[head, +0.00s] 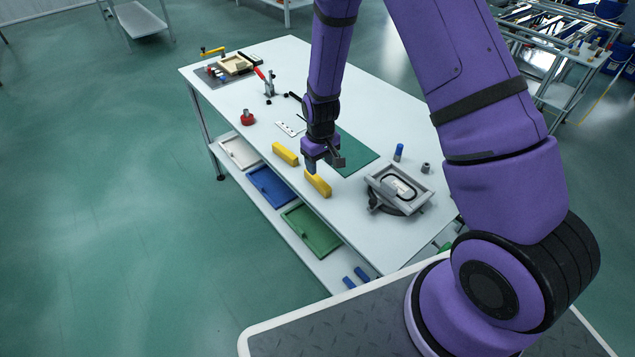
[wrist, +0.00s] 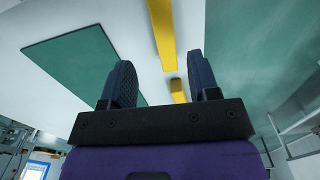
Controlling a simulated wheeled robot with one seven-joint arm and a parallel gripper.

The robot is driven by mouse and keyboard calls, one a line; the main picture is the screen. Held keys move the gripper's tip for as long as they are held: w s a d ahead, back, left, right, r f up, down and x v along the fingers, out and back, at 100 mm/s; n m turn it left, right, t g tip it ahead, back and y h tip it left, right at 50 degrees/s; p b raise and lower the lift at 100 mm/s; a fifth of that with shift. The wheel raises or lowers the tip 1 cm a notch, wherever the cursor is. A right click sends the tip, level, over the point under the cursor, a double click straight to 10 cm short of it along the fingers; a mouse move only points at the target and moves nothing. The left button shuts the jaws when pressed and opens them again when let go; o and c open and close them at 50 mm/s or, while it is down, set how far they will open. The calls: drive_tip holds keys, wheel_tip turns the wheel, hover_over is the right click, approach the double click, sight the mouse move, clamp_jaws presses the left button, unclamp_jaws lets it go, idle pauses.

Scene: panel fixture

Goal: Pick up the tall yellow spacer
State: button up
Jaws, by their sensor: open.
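Two yellow spacers lie near the table's left edge in the head view. The nearer one (head: 318,184) is just in front of and below my gripper (head: 326,160); the farther one (head: 285,153) is to its left. The nearer one looks slightly taller, but I cannot tell surely. In the wrist view my gripper (wrist: 162,78) is open and empty. One long yellow bar (wrist: 162,28) shows beyond the fingertips, and a shorter yellow piece (wrist: 177,90) shows between the fingers, partly hidden by the gripper body. Neither spacer is held; the gap to them is unclear.
A green mat (head: 357,152) lies right of my gripper. A grey fixture (head: 399,188), a blue cylinder (head: 398,152) and a small grey nut-like part (head: 426,168) stand to the right. A red knob (head: 247,117) and a red-handled clamp (head: 266,84) stand farther back. Coloured trays sit on the lower shelf.

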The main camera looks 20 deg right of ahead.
sight(318, 178)
drive_tip(key=shift+w+a+f, duration=0.1)
drive_tip(key=shift+a+f, duration=0.1)
drive_tip(key=shift+f, duration=1.55)
drive_tip(key=shift+w+a+f, duration=0.1)
drive_tip(key=shift+a+f, duration=0.05)
drive_tip(key=shift+f, duration=1.6)
drive_tip(key=shift+c, duration=0.4)
clamp_jaws()
